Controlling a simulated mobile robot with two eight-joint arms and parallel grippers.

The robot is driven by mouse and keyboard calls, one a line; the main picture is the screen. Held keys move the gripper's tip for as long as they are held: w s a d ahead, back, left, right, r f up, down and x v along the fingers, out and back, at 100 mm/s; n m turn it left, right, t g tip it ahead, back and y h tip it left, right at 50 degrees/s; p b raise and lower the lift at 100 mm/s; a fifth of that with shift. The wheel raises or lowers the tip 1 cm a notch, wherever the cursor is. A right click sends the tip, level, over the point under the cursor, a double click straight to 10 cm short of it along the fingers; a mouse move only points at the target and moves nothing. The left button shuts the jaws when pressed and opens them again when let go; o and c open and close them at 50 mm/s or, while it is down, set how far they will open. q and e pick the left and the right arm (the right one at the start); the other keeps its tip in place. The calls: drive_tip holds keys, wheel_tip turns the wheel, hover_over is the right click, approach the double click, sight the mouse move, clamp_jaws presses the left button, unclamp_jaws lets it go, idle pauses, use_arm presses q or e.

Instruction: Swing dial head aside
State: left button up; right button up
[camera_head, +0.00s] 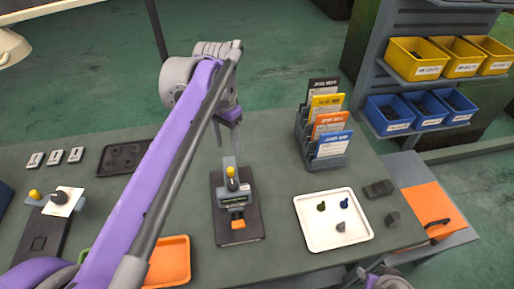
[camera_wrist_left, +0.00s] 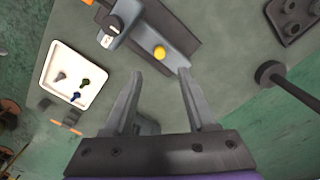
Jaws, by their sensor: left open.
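The dial gauge stand (camera_head: 238,208) stands on a dark base plate in the middle of the bench. Its head (camera_head: 229,181) carries a yellow knob (camera_head: 231,171) on top. In the left wrist view the yellow knob (camera_wrist_left: 160,52) shows just beyond and between my fingertips, with the grey head (camera_wrist_left: 120,22) to its upper left. My left gripper (camera_head: 229,138) is open and empty, above and behind the knob, apart from it. Its two fingers spread wide in the left wrist view (camera_wrist_left: 160,73). My right gripper (camera_head: 376,275) is partly visible at the bottom edge; its jaws are unclear.
A white tray (camera_head: 308,237) with small parts lies right of the stand. A rack of coloured cards (camera_head: 299,150) stands behind it. An orange tray (camera_head: 180,270) is front left, a black tray (camera_head: 107,172) back left. Bins fill the shelf (camera_head: 388,82) at right.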

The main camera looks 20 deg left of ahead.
sight(230, 169)
use_arm(q)
wheel_tip(230, 169, down, 10)
drive_tip(key=shift+f+b, duration=0.15)
drive_tip(key=shift+b, duration=0.15)
drive_tip(key=shift+c, duration=0.4)
clamp_jaws()
idle(1.2)
